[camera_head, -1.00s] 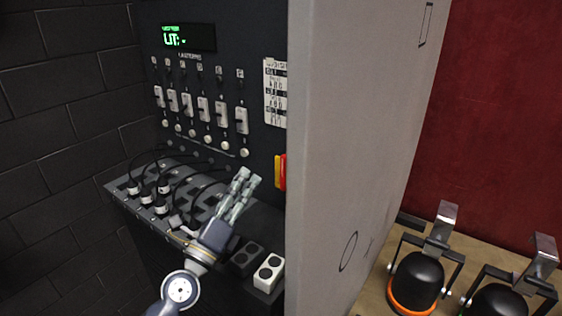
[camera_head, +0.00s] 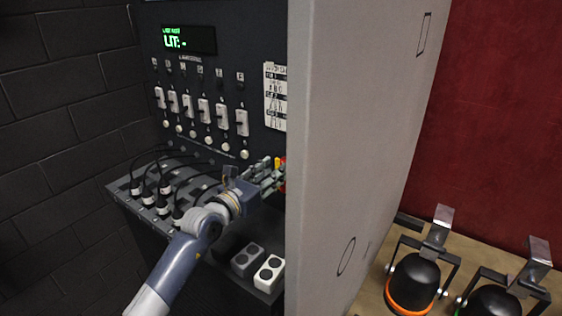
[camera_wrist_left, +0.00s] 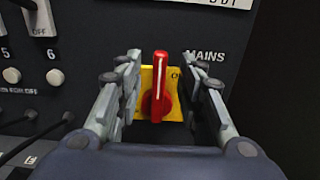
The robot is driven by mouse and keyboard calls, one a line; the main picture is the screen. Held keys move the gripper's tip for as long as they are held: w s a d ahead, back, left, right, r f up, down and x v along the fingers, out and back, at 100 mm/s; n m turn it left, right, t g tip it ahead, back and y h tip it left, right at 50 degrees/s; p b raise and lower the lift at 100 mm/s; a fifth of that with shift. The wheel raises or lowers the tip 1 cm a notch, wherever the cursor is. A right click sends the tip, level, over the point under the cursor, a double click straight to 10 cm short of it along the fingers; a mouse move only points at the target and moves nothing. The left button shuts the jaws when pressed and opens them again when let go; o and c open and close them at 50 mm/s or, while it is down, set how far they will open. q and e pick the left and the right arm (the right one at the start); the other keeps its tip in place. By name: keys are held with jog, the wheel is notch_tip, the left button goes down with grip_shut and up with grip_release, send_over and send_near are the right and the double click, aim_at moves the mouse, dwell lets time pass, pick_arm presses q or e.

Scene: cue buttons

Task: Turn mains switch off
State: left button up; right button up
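The mains switch (camera_wrist_left: 159,85) is a red rotary handle with a white line, standing upright on a yellow plate (camera_wrist_left: 173,78) beside the word MAINS in the left wrist view. In the head view a small part of the red and yellow switch (camera_head: 281,174) shows behind my fingers, next to the pale panel. My left gripper (camera_wrist_left: 167,80) is open, with one finger on each side of the red handle and a gap to it on both sides. In the head view my left gripper (camera_head: 268,172) points at the switch. My right gripper is not in view.
The dark control panel (camera_head: 235,75) carries several white slide switches and a green display (camera_head: 188,40). Plugged cables (camera_head: 150,190) line the ledge at left. A large pale panel (camera_head: 350,140) stands close on the right and hides what lies behind it. Lamps (camera_head: 413,280) lie beyond.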

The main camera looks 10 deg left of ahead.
pick_arm(q)
jog(key=shift+p+x, duration=0.3)
jog(key=shift+x, duration=1.9)
grip_shut()
